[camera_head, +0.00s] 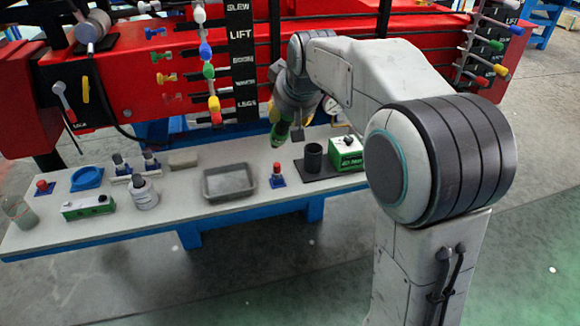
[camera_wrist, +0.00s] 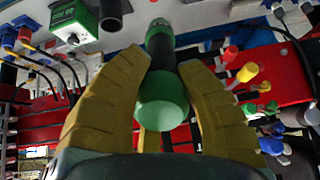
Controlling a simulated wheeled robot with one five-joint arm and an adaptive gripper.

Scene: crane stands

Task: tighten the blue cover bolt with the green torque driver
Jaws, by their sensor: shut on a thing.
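My gripper (camera_head: 292,112) is shut on the green torque driver (camera_head: 279,133), in front of the red machine and above the bench. In the wrist view, the yellow fingers of my gripper (camera_wrist: 170,85) close around the driver (camera_wrist: 162,102), its round green end toward the camera and its dark shaft pointing away. I cannot single out the blue cover bolt with certainty. A blue knob (camera_head: 205,50) shows on the red machine's left lever row, and a blue-headed piece (camera_wrist: 271,146) shows at lower right in the wrist view.
The white bench (camera_head: 140,228) holds a grey tray (camera_head: 229,182), a red button on a blue base (camera_head: 278,175), a black cup (camera_head: 313,156), a green tester box (camera_head: 347,152) and a white bottle (camera_head: 144,194). The red machine (camera_head: 110,85) with levers stands behind.

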